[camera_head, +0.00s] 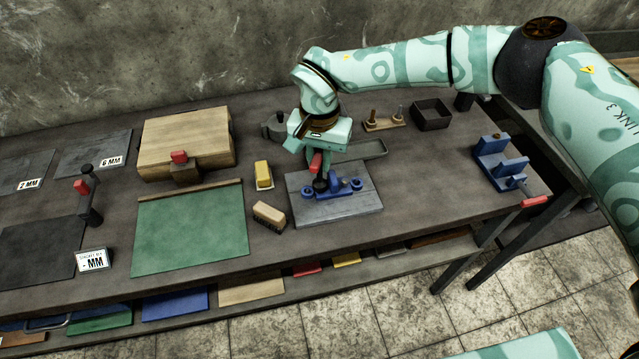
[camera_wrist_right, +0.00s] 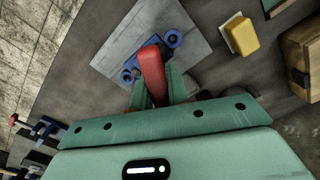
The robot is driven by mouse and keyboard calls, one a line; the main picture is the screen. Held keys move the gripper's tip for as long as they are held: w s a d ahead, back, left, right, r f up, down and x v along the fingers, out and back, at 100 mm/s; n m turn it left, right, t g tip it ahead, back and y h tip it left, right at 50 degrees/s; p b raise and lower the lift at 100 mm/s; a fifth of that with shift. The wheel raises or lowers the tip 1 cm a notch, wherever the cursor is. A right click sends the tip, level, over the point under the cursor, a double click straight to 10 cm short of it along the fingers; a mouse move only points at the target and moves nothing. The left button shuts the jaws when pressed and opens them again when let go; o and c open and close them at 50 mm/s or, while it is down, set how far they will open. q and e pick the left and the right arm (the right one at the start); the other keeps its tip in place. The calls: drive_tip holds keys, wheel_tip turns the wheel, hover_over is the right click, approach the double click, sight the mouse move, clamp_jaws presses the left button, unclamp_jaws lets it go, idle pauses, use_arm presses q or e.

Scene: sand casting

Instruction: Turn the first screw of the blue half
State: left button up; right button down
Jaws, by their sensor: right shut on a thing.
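The blue half (camera_head: 343,187) lies on a grey board (camera_head: 370,206) on the bench, with a round blue boss near each end. It also shows in the right wrist view (camera_wrist_right: 173,40), partly hidden behind a red-handled tool. My right gripper (camera_head: 318,168) is above the left part of the blue half. It is shut on the red handle (camera_wrist_right: 152,75) of the tool, which points down towards the blue half. The tool's tip and the screw are hidden, so I cannot tell whether they touch. My left gripper is not in view.
A yellow block (camera_head: 263,175) and a wooden brush (camera_head: 269,215) lie left of the board. A green mat (camera_head: 190,230) is further left. A blue vise (camera_head: 500,163) with a red handle stands at the right. A grey tray (camera_head: 360,151) lies behind the board.

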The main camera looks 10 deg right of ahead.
sight(320, 163)
drive_tip(key=shift+r+p, duration=1.35)
drive_tip(key=shift+r, duration=1.05)
drive_tip(key=shift+f, duration=0.1)
drive_tip(key=s, duration=0.1)
drive_tip(key=s+n, duration=0.1)
drive_tip(key=s, duration=0.1)
drive_tip(key=shift+a+f+n, duration=0.25)
drive_tip(key=shift+f+n, duration=0.05)
drive_tip(key=s+d+r+n, duration=0.1)
drive_tip(key=s+d+r, duration=0.2)
drive_tip(key=s+d, duration=0.3)
drive_tip(key=s+d+r+n, duration=0.2)
drive_tip(key=s+d+r, duration=0.1)
drive_tip(key=s+d, duration=0.4)
drive_tip(key=shift+s, duration=0.25)
drive_tip(key=shift+d, duration=0.1)
